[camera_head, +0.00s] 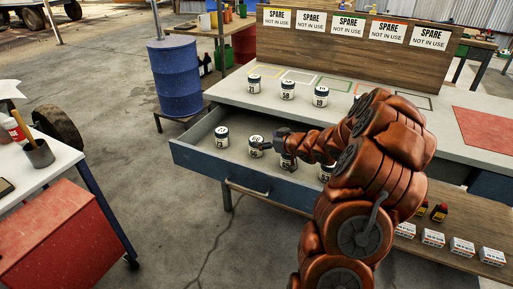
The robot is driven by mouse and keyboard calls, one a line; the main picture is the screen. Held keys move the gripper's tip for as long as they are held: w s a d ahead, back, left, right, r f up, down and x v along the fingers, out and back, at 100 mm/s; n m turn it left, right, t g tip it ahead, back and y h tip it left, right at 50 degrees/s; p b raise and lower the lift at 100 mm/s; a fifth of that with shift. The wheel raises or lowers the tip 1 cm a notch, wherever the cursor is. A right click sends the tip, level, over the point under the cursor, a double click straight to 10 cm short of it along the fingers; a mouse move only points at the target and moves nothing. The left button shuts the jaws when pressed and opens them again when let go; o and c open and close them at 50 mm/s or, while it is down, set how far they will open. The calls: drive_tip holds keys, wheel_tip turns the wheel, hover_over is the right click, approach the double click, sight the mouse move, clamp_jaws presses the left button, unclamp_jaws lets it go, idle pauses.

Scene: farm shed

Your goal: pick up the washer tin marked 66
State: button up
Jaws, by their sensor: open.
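A small white tin with a dark lid, its label reading like 66 (256,143), stands upright in the open grey drawer (190,156). My gripper (267,143) is open and empty, reaching in from the right, with its fingertips at the right side of this tin. I cannot tell whether they touch it.
On the bench top (222,92) stand three more tins, one marked 58 (288,91) and one marked 19 (320,97). Behind is a board (350,55) with SPARE signs. A blue barrel (176,78) stands at left. Boxes (433,238) sit on the lower shelf.

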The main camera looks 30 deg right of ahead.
sight(257, 139)
drive_tip(key=shift+a+f+x, duration=0.15)
drive_tip(key=shift+x, duration=0.9)
drive_tip(key=shift+a+f+x, duration=0.1)
drive_tip(key=shift+a+x, duration=0.05)
drive_tip(key=shift+x, duration=0.85)
drive_tip(key=shift+w+a+f, duration=0.15)
drive_tip(key=shift+w+f, duration=0.15)
drive_tip(key=shift+w, duration=0.35)
drive_tip(key=c, duration=1.3)
